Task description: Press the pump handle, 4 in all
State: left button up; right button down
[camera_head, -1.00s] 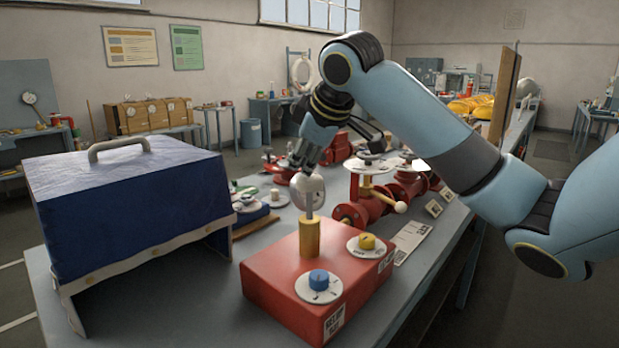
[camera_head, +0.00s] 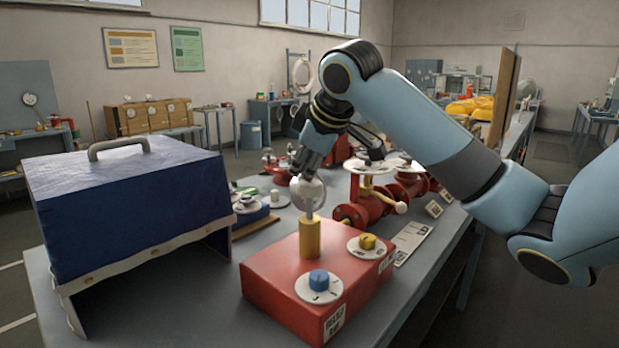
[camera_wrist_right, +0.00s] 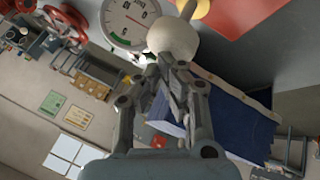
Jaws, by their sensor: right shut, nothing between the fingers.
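The pump handle is a pale round knob (camera_head: 307,192) on a short rod. The rod rises from an upright yellow cylinder (camera_head: 310,239) on a red box (camera_head: 295,267). My right gripper (camera_head: 302,172) is shut and empty, pointing down at the top of the knob. The knob shows large in the right wrist view (camera_wrist_right: 173,38), just beyond my closed fingertips (camera_wrist_right: 167,62). They look touching or nearly so; I cannot tell which. A little rod shows between knob and cylinder. My left gripper is not in view.
The box also carries a blue knob (camera_head: 319,280) and a yellow knob (camera_head: 367,242) on white dials. A blue hood (camera_head: 130,205) stands left. Red valves with pipes (camera_head: 376,205) stand behind. A round gauge (camera_wrist_right: 130,22) shows in the wrist view.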

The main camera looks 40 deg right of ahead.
aim_at(305, 183)
jog(key=shift+f+b, duration=0.4)
jog(key=shift+f, duration=1.05)
dwell(0.8)
dwell(0.3)
jog(key=shift+r+p, duration=2.7)
jog(key=shift+p, duration=0.45)
notch_tip(305, 183, up, 3)
jog(key=p, duration=0.2)
jog(key=shift+f+p, duration=0.15)
jog(key=shift+p, duration=0.2)
jog(key=shift+r, duration=1.15)
